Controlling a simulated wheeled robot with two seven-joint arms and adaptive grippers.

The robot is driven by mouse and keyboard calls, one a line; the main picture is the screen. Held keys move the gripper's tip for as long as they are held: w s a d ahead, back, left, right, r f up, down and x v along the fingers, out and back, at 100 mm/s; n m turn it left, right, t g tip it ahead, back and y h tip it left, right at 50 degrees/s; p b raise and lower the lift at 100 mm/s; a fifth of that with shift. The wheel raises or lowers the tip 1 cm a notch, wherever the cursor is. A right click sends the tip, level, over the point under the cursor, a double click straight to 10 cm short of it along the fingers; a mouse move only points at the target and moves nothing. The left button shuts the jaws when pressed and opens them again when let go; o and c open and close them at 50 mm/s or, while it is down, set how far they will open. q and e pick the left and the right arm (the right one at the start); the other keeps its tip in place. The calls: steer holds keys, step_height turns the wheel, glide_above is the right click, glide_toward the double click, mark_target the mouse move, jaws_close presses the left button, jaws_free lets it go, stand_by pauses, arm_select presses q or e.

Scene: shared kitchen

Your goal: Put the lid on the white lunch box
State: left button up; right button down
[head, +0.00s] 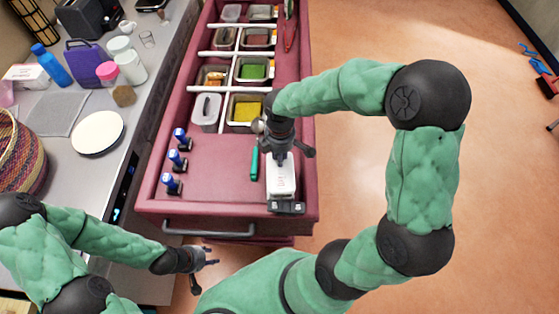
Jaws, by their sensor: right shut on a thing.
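A white oblong thing (282,182) with small dark marks lies in the front right of the open drawer. It looks like the lunch box or its lid; I cannot tell which. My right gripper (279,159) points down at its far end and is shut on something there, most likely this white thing. The gripper hides the contact. My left gripper (211,256) is empty and open, low in front of the drawer handle.
The pink drawer (215,180) has dividers with several food containers at its back. A green stick (254,163) lies left of the white thing, a dark object (286,207) at its near end. Blue-capped bottles (178,159) line the left wall. A counter (95,175) stands left.

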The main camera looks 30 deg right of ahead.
steer(key=shift+w+f, duration=0.2)
steer(key=shift+f, duration=0.2)
steer(key=shift+w+f+b, duration=0.15)
steer(key=shift+f+b, duration=0.3)
steer(key=shift+f, duration=1.1)
steer(key=shift+f, duration=0.1)
steer(key=shift+f+b, duration=0.3)
steer(key=shift+f, duration=0.05)
steer(key=shift+f, duration=0.15)
steer(key=c, duration=1.1)
jaws_free()
